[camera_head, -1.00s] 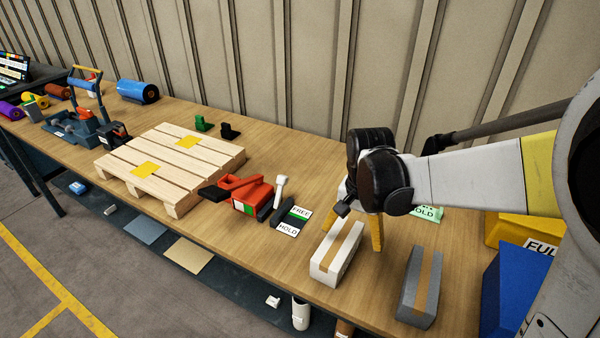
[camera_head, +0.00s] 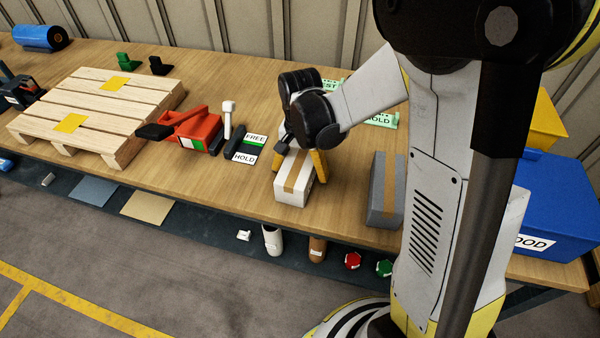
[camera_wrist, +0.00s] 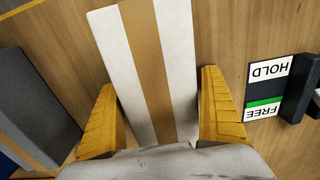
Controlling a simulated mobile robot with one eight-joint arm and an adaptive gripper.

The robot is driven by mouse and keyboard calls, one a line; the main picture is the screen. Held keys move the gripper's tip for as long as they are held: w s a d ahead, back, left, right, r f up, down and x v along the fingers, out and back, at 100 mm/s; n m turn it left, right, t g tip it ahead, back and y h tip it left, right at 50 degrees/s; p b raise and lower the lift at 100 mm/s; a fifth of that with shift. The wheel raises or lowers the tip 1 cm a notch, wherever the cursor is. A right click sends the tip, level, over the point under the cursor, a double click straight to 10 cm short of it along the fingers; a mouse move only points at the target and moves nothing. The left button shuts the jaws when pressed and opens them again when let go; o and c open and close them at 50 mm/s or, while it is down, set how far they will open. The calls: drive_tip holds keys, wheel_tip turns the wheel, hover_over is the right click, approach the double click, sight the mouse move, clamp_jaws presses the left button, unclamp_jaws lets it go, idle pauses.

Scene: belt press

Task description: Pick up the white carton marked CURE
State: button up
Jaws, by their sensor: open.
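The white carton (camera_head: 293,191) with a brown tape strip stands near the front edge of the table. No CURE mark shows on the faces I see. My gripper (camera_head: 301,165) is open, with its yellow fingers at the carton's far end. In the wrist view the carton (camera_wrist: 178,60) runs up between the two yellow fingers (camera_wrist: 160,115), with a gap on either side near the fingertips. Its near end is hidden behind the gripper body.
A grey carton (camera_head: 377,190) with tape stands to the right. A FREE/HOLD sign (camera_head: 250,148) and a red tool (camera_head: 190,130) lie left, beyond them a wooden pallet (camera_head: 125,100). Blue and yellow bins (camera_head: 560,185) are at the right. The table's front edge is close to the carton.

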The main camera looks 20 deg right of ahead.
sight(300, 158)
drive_tip(key=shift+f, duration=0.4)
drive_tip(key=shift+r, duration=0.15)
drive_tip(key=c, duration=1.5)
drive_tip(key=shift+r, duration=0.15)
drive_tip(key=shift+r+p, duration=0.3)
drive_tip(key=shift+p, duration=0.05)
wheel_tip(300, 158, up, 4)
drive_tip(key=shift+f+p, duration=0.1)
drive_tip(key=shift+p, duration=0.95)
drive_tip(key=s+d+r+p, duration=0.3)
drive_tip(key=d+r, duration=0.3)
drive_tip(key=d, duration=0.5)
drive_tip(key=shift+s+r+p, duration=0.15)
drive_tip(key=shift+p, duration=0.15)
drive_tip(key=shift+d, duration=0.1)
